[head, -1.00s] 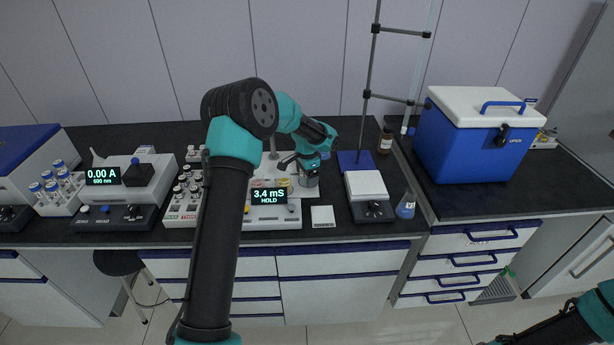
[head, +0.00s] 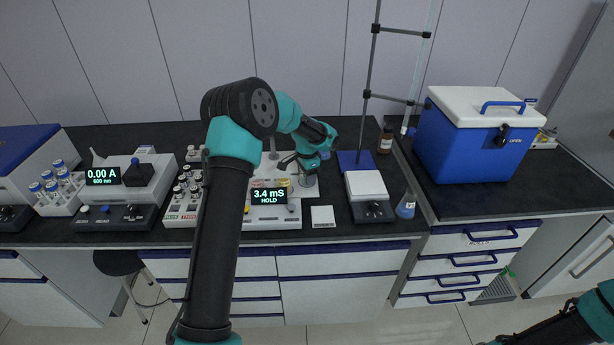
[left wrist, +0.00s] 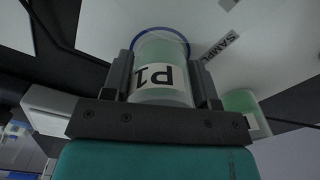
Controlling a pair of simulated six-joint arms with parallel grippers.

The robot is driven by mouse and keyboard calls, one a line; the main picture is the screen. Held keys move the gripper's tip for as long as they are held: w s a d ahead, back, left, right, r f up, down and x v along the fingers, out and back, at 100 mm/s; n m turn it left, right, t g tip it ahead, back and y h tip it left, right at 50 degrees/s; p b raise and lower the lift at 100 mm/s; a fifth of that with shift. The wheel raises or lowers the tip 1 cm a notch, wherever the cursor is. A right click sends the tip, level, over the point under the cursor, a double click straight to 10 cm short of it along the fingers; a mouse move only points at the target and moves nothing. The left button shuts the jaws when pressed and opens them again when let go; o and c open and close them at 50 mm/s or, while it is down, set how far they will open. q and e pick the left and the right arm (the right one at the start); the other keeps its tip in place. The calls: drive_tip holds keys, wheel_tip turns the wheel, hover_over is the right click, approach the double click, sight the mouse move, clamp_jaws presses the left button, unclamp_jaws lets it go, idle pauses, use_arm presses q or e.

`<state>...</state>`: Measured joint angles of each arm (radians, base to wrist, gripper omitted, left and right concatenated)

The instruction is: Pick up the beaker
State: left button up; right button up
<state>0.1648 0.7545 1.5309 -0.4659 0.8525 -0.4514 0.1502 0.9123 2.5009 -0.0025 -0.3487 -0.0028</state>
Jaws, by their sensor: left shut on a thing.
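The beaker (left wrist: 160,84) is clear with a blue rim, a pale green content and a "P1" label. It also shows small in the head view (head: 309,187), by the right end of the meter that reads 3.4 mS. My left gripper (left wrist: 163,70) is shut on the beaker, with one finger on each side of it. In the head view the left gripper (head: 306,172) partly hides the beaker. I cannot tell whether the beaker touches the surface under it. My right arm shows at the lower right, but its gripper is out of view.
The meter (head: 285,222) stands just left of the beaker. A balance (head: 366,187), a blue-liquid flask (head: 405,207) and a tall stand (head: 368,80) are to the right. A second greenish vessel (left wrist: 240,101) is close by in the left wrist view.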

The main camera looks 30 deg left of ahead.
use_arm(q)
drive_tip(key=shift+r, duration=0.1)
wheel_tip(320, 180, up, 10)
drive_tip(key=shift+f, duration=0.1)
idle(0.5)
drive_tip(key=shift+d, duration=0.1)
idle(0.3)
drive_tip(key=s+d+f+n, duration=0.1)
drive_tip(key=s+d, duration=0.1)
drive_tip(key=d, duration=0.4)
drive_tip(key=s+d+f+n, duration=0.1)
drive_tip(key=s+d, duration=0.2)
drive_tip(key=d, duration=0.4)
drive_tip(key=s+d+f+n, duration=0.1)
drive_tip(key=s+d, duration=0.2)
drive_tip(key=d, duration=0.4)
drive_tip(key=shift+s+d+f, duration=0.1)
drive_tip(key=shift+d+f, duration=0.1)
